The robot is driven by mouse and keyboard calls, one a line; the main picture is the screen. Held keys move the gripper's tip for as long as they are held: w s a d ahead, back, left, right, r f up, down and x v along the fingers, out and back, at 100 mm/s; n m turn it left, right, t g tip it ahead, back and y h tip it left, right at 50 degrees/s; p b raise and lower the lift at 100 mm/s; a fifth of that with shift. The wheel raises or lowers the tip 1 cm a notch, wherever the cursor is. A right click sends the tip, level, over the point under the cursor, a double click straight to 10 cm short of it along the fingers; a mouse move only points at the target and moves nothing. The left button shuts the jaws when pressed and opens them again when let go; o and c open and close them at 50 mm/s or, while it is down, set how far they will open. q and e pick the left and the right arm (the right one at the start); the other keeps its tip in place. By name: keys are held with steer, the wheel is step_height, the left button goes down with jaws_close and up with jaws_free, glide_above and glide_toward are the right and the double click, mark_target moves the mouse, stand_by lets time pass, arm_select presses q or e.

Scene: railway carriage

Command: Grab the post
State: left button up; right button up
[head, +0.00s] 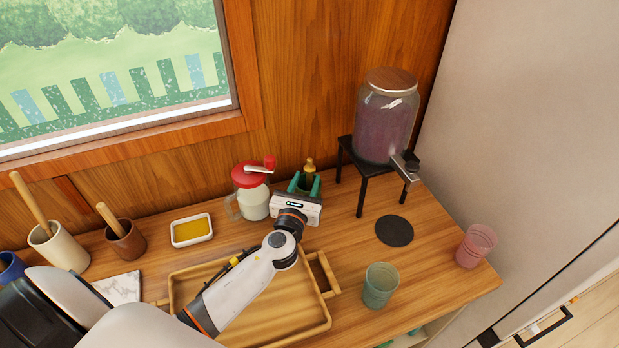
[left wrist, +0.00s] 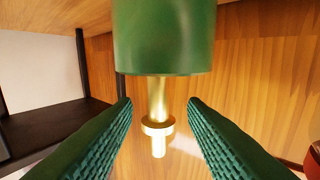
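The post is a thin gold stem (left wrist: 157,100) with a collar, joined to a green cylindrical body (left wrist: 164,38) in the left wrist view. In the head view its gold top (head: 309,168) shows against the wooden wall, between the red-lidded jar and the dispenser stand. My left gripper (left wrist: 160,103) is open, with one green ridged finger on each side of the stem and visible gaps to both. In the head view the left gripper (head: 304,184) reaches toward the wall, and its body hides part of the object. My right gripper is not in view.
A red-lidded glass jar (head: 254,198) stands close to the left of the gripper. A drinks dispenser (head: 386,122) on a black stand (head: 371,172) is to the right. A wooden tray (head: 318,333) lies under my arm. Two glasses stand at the right.

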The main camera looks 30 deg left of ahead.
mark_target(309, 176)
arm_select(q)
steer(key=x, duration=0.3)
steer(key=shift+w, duration=0.3)
steer(key=shift+s+r, duration=0.1)
steer(key=shift+c, duration=0.2)
jaws_close()
